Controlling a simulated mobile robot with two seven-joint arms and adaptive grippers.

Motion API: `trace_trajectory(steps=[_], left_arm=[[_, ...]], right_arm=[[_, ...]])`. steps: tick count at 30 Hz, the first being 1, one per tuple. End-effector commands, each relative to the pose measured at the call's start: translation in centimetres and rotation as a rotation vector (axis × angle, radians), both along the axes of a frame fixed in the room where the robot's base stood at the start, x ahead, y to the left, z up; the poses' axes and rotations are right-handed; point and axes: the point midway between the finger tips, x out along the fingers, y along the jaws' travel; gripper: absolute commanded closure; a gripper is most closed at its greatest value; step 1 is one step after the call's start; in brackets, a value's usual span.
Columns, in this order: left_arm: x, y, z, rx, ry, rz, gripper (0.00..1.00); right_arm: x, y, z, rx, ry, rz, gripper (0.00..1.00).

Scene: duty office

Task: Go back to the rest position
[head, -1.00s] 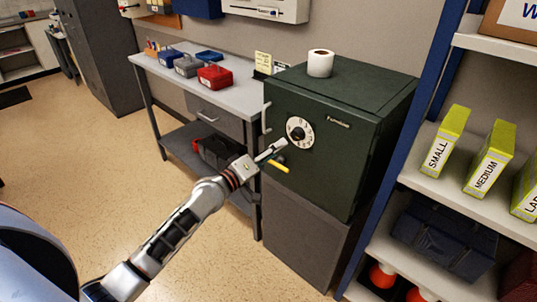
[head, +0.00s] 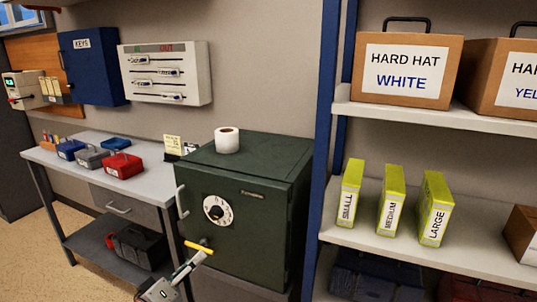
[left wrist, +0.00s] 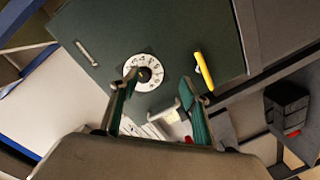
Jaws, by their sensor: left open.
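My left gripper (head: 195,262) is open and empty, low in the head view, in front of the green safe (head: 255,235). Its two fingers show in the left wrist view (left wrist: 158,82), spread apart with nothing between them. The safe's door is shut. Its white dial (head: 217,209) and yellow handle (head: 199,247) are on the front. In the head view the fingertips appear just below the handle. In the wrist view the handle (left wrist: 204,70) lies to the right, clear of the fingers. My right gripper is not in view.
To the right, a blue-framed shelf (head: 325,130) holds yellow-green boxes and hard hat cartons.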

Motion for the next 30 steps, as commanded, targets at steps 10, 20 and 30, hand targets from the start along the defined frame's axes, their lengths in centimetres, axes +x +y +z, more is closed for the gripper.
trace_trajectory(steps=[10,20,30], left_arm=[[-17.4,-4.3,-16.2,0.625,0.132,-0.108,0.54],[-28.0,-5.2,-21.2,0.996,0.182,-0.232,0.54],[-28.5,-5.2,-21.3,1.018,0.183,-0.24,0.54]], right_arm=[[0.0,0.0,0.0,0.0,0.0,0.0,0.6],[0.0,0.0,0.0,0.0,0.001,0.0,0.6],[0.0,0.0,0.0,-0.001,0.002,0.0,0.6]])
